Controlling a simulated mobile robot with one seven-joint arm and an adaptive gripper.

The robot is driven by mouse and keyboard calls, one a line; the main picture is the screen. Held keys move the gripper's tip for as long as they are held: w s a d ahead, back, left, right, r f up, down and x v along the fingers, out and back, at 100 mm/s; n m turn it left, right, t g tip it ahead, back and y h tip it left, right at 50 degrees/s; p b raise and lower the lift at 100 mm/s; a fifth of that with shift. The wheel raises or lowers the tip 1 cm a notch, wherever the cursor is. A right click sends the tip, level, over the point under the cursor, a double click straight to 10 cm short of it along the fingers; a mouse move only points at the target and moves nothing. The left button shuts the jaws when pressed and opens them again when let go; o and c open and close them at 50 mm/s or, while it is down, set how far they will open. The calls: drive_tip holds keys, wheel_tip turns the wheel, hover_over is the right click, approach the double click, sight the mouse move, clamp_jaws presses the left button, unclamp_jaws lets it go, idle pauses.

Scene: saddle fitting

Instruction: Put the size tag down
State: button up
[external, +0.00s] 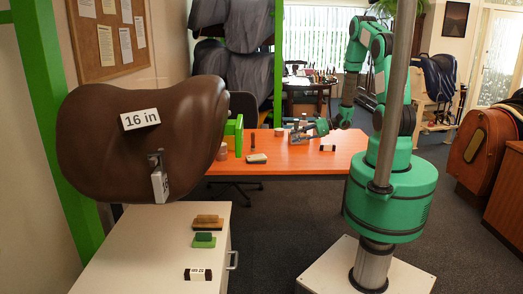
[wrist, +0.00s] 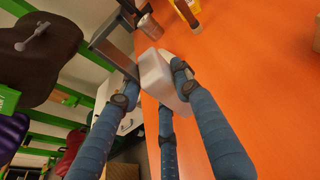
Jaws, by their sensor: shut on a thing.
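My gripper (wrist: 154,78) has blue fingers closed around a white block (wrist: 155,70). No writing shows on the block's visible faces, so I cannot tell if it is the size tag. In the external view my gripper (external: 318,126) is over the orange table (external: 300,165), and the block is too small to make out. A white tag reading "16 in" (external: 140,119) lies against the brown saddle (external: 90,150) at the left. A second small white tag (external: 160,186) hangs from a metal fitting below it.
A grey metal frame (wrist: 112,45) stands close beside the held block. A pinkish cylinder (wrist: 150,27) is just beyond it. Brushes (external: 206,230) lie on the white cabinet.

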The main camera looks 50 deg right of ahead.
drive_tip(key=shift+a+r, duration=0.2)
drive_tip(key=shift+r, duration=0.3)
drive_tip(key=shift+a+r, duration=0.15)
drive_tip(key=shift+r, duration=0.3)
drive_tip(key=w+a+n+g+y, duration=0.1)
drive_tip(key=a+n+g+y, duration=0.15)
drive_tip(key=a, duration=2.15)
drive_tip(key=s+a+n+g, duration=0.1)
drive_tip(key=s+a, duration=0.2)
drive_tip(key=a, duration=0.4)
drive_tip(key=s+a+n+b, duration=0.1)
drive_tip(key=s+a, duration=0.2)
drive_tip(key=a, duration=0.4)
drive_tip(key=s+a+n+g, duration=0.1)
drive_tip(key=s+a, duration=0.2)
drive_tip(key=a, duration=0.4)
wheel_tip(320, 180, down, 20)
drive_tip(key=shift+a, duration=0.15)
drive_tip(key=shift+y, duration=0.25)
